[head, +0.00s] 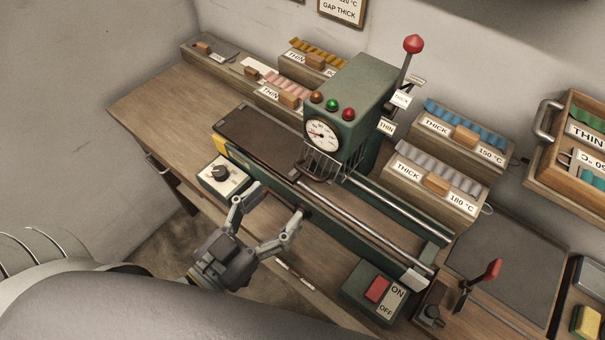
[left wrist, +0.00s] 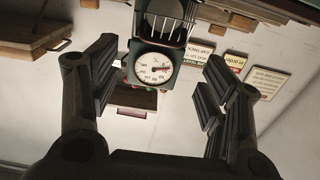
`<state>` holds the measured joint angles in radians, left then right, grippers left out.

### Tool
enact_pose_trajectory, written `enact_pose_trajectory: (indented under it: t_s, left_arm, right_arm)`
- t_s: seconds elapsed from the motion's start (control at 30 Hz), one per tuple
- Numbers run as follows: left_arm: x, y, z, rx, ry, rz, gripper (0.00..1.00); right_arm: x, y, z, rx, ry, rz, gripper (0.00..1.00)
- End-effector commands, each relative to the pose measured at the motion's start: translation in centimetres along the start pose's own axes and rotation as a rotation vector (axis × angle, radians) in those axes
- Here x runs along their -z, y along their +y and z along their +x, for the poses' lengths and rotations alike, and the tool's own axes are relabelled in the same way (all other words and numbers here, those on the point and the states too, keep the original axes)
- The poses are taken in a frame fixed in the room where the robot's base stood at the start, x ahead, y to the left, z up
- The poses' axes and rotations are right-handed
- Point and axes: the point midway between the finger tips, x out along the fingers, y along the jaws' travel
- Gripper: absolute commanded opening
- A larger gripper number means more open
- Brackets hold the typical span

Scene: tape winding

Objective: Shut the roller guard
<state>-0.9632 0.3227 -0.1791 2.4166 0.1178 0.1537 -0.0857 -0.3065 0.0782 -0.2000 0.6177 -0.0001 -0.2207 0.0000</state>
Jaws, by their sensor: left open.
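The roller guard (head: 324,163) is a small cage of metal bars low on the front of the green machine (head: 362,98), just under its round dial (head: 321,135). I cannot tell for sure how far it stands open. In the left wrist view, the guard's bars (left wrist: 172,22) show at the top, beside the dial (left wrist: 153,68). My left gripper (head: 277,203) is open and empty, in front of the bench's near edge and apart from the guard. Its two spread fingers frame the dial in the left wrist view (left wrist: 160,88). My right gripper is not in view.
A control box with a knob (head: 220,174) stands left of my gripper. Bright rails (head: 385,228) run right from the guard, with an ON/OFF switch box (head: 375,290) near their end. A red-knobbed lever (head: 412,45) rises behind the machine. The bench's left end is bare.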

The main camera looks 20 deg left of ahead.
Motion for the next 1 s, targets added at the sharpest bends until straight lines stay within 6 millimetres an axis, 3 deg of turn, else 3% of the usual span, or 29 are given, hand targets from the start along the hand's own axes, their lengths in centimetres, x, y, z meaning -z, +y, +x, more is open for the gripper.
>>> enact_pose_trajectory:
  t_s: [0.53, 1.0]
  left_arm:
    - [0.1, 0.0, 7.1, 0.000, 0.001, 0.000, 0.70]
    - [0.0, 0.0, 8.4, -0.001, -0.001, -0.001, 0.70]
  right_arm:
    - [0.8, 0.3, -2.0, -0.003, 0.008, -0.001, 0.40]
    - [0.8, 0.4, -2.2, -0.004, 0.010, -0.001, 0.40]
